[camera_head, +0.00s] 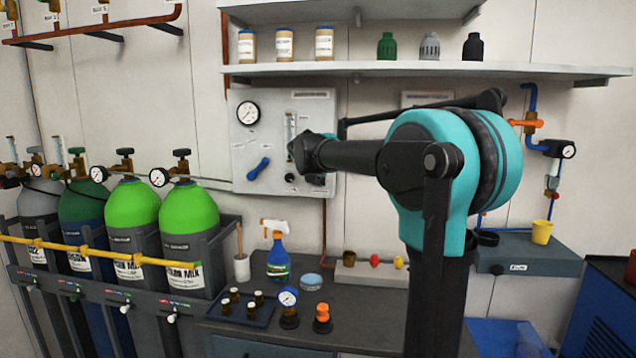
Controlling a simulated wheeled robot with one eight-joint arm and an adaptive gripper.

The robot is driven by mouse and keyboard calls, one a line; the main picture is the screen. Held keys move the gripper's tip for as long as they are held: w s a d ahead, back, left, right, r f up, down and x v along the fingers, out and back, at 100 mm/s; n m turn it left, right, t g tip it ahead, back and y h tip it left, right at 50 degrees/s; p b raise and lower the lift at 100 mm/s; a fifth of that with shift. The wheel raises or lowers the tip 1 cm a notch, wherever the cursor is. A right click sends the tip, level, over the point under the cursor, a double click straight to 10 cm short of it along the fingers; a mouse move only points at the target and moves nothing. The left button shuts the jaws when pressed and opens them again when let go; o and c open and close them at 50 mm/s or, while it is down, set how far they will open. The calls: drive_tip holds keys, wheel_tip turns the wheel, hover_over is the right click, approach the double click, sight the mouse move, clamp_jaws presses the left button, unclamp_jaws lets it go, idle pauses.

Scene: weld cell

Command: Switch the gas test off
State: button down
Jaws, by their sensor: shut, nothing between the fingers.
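A light grey gas panel (262,142) hangs on the back wall. It carries a round dial gauge (248,112), a clear flow tube (290,126), a blue lever (259,168) tilted up to the right, and small dark controls (318,180) at its lower right. Its labels are too small to read, so I cannot tell which control is the gas test switch. My gripper (300,152) is shut and empty, in front of the panel's right half, right of the blue lever and above the dark controls. It overlaps the panel in the picture; I cannot tell whether it touches.
Green gas cylinders (189,222) stand in a rack at left behind a yellow rail (90,255). The bench (370,292) below holds a spray bottle (278,256), a small tray (240,306) and fittings. A shelf (400,69) with jars and nozzles runs above the panel.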

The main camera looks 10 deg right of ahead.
drive_tip(key=shift+w+r, duration=0.15)
drive_tip(key=shift+r, duration=0.05)
drive_tip(key=shift+r, duration=0.7)
